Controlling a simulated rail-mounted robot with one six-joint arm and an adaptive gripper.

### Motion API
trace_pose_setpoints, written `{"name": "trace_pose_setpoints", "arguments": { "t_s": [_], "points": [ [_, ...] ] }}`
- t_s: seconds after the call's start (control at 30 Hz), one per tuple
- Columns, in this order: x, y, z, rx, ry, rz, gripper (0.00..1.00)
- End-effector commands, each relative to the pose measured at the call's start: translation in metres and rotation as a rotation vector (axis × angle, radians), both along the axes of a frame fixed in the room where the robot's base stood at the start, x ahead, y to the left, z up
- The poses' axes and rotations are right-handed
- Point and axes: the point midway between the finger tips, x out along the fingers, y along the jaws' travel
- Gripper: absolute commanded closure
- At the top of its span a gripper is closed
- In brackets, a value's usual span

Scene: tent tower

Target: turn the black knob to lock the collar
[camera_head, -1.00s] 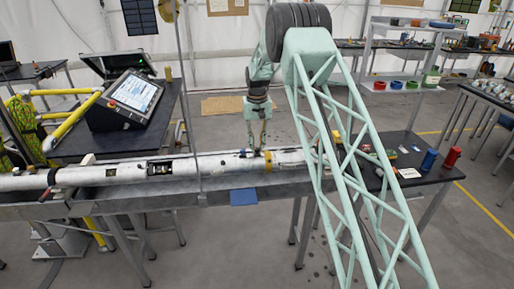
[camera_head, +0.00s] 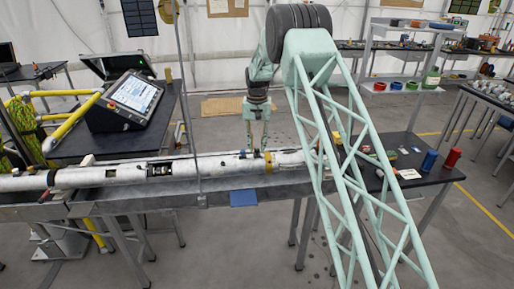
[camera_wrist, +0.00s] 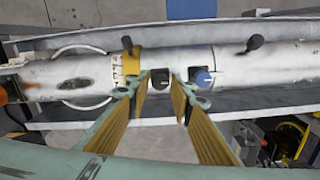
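The black knob (camera_wrist: 159,79) sits on the white tube (camera_wrist: 90,75) in the wrist view, just right of the yellow collar (camera_wrist: 131,66). A blue knob (camera_wrist: 203,78) is further right. My gripper (camera_wrist: 160,82) is open, with its fingertips on either side of the black knob and narrow gaps showing. Whether a finger touches it is not clear. In the head view my gripper (camera_head: 256,147) points down at the tube (camera_head: 218,163), beside the yellow collar (camera_head: 268,162). The black knob is too small to make out there.
Black levers (camera_wrist: 127,44) and (camera_wrist: 254,43) stick up from the tube on both sides. The tube lies in a grey metal trough (camera_head: 160,196). A control case (camera_head: 135,95) stands on a table at left. Red and blue cans stand on the right table (camera_head: 400,150).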

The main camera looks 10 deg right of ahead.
Motion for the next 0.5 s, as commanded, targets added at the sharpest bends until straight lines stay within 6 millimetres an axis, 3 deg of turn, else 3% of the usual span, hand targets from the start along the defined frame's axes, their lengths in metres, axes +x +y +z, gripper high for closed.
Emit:
{"name": "trace_pose_setpoints", "arguments": {
  "t_s": [0.5],
  "points": [
    [0.0, 0.0, 0.0028, 0.0, 0.0, 0.001, 0.71]
  ]
}}
